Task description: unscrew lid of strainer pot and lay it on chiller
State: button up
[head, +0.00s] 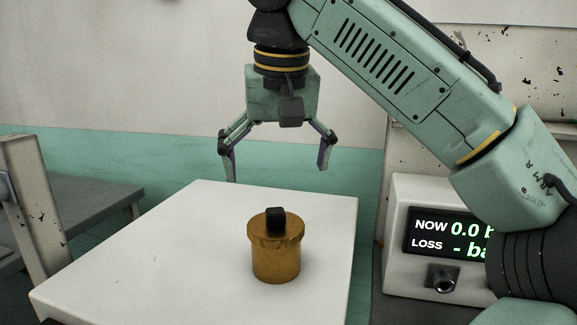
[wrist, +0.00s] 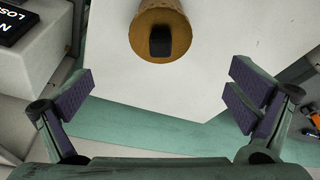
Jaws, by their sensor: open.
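The strainer pot (head: 276,262) is a brass-coloured cylinder standing upright on a white tabletop (head: 190,240). Its lid (head: 258,229) sits on top and bears a black block-shaped knob (head: 276,220). My gripper (head: 278,172) is open and empty, pointing down, above and beyond the pot in the head view. In the wrist view its fingers (wrist: 160,90) are spread wide, apart from the pot. I cannot tell which thing is the chiller.
A white box with a display (head: 450,235) reading "NOW 0.0" and "LOSS" stands at the right, partly hidden by my arm. A grey bench (head: 80,205) and a pale post (head: 35,210) are at the left. The tabletop around the pot is clear.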

aim_at(275, 211)
jog(key=x, duration=1)
jog(key=shift+a+b, duration=0.1)
jog(key=shift+b, duration=0.3)
jog(key=shift+r, duration=0.1)
jog(key=c, duration=1.4)
jog(key=shift+c, duration=0.6)
